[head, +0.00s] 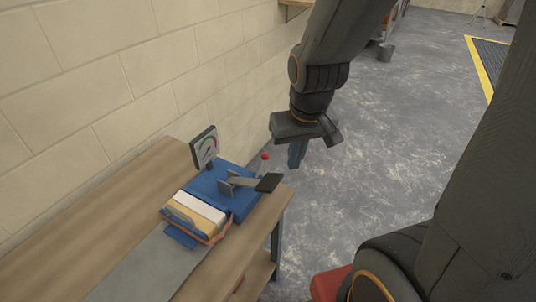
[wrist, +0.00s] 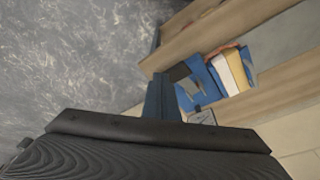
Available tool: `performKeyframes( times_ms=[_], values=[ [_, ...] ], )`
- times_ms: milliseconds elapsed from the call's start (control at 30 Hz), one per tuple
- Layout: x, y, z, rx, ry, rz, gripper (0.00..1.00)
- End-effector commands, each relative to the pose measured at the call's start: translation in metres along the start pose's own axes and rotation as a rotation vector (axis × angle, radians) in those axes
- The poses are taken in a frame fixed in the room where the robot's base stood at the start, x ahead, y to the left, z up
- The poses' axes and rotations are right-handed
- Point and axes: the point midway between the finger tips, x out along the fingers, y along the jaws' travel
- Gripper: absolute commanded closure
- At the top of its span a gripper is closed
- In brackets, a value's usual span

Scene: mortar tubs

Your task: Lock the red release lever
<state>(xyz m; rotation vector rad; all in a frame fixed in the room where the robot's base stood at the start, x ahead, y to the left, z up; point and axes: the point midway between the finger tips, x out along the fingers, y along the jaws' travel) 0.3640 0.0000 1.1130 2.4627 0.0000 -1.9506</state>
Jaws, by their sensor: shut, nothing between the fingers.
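A blue device (head: 238,204) sits at the right end of a wooden bench against the wall. A small red ball (head: 265,156) on a thin stem rises at its back edge and looks like the release lever's knob; its exact position is too small to tell. A grey arm with a black pad (head: 268,183) lies across the device. My gripper (head: 297,160) is shut and empty, its blue fingers pointing down, right of the red ball and apart from it in the picture. In the wrist view, the fingers (wrist: 160,85) show beside the device (wrist: 222,76); I cannot make out the red ball there.
A gauge (head: 205,147) stands at the device's back left. The wooden bench (head: 110,205) runs along a block wall (head: 120,80). Grey floor (head: 400,130) lies open to the right.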

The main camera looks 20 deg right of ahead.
Motion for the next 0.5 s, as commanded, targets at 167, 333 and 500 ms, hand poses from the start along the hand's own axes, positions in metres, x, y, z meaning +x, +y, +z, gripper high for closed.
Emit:
performKeyframes(
  times_ms=[167,333,500],
  values=[
    [0.018,0.0,0.002,0.0,-0.012,0.0,1.0],
    [0.054,0.0,0.008,0.001,-0.04,-0.001,1.0],
    [0.095,-0.001,0.015,0.001,-0.076,-0.001,1.0]
  ],
)
